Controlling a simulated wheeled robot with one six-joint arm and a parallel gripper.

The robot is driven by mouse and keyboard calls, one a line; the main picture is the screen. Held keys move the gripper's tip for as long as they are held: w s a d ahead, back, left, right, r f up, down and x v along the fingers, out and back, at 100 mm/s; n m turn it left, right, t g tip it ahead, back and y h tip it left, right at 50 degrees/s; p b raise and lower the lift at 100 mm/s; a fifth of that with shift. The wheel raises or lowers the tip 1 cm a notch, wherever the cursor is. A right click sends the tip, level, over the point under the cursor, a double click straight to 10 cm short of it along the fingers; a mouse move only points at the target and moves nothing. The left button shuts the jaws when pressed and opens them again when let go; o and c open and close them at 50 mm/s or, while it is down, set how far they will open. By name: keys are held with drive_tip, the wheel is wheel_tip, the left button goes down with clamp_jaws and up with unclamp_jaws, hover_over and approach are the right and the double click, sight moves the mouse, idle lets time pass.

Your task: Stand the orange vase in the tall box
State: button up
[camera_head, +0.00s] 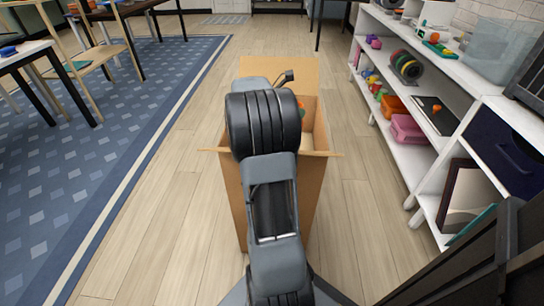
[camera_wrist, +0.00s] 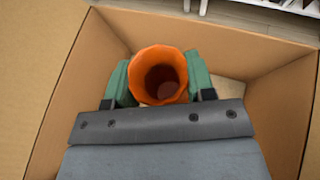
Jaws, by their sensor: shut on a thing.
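The orange vase (camera_wrist: 157,75) shows in the wrist view with its open, wavy mouth facing the camera. My gripper (camera_wrist: 160,82) is shut on it, with a green finger pad on each side. The vase is between the walls of the tall box (camera_wrist: 252,53), a brown cardboard box. In the head view the tall box (camera_head: 232,190) stands open on the floor, and my arm reaches over it. Only a small bit of the vase (camera_head: 301,105) shows there behind my arm. The vase's base is hidden, so I cannot tell whether it touches the box floor.
A white shelf unit (camera_head: 412,165) with spools, a pink bin (camera_head: 407,130) and other items stands on the right. A blue rug (camera_head: 95,160) and tables are on the left. The box flaps (camera_head: 290,70) stand open. Wooden floor around the box is clear.

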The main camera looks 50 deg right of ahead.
drive_tip(key=f, duration=0.1)
drive_tip(key=f+b, duration=0.1)
drive_tip(key=f, duration=0.1)
drive_tip(key=f+b, duration=0.1)
drive_tip(key=f, duration=0.1)
drive_tip(key=shift+s+d, duration=0.3)
drive_tip(key=shift+s, duration=0.1)
drive_tip(key=shift+f+b, duration=1.4)
drive_tip(key=shift+f, duration=1.35)
drive_tip(key=shift+f, duration=0.1)
drive_tip(key=o, duration=1.1)
drive_tip(key=shift+o, duration=0.2)
drive_tip(key=shift+w+a+r, duration=0.1)
drive_tip(key=shift+a+r, duration=0.05)
drive_tip(key=shift+r, duration=0.1)
drive_tip(key=p+v, duration=0.4)
drive_tip(key=v, duration=0.7)
drive_tip(key=shift+w+a, duration=0.2)
drive_tip(key=shift+w, duration=0.05)
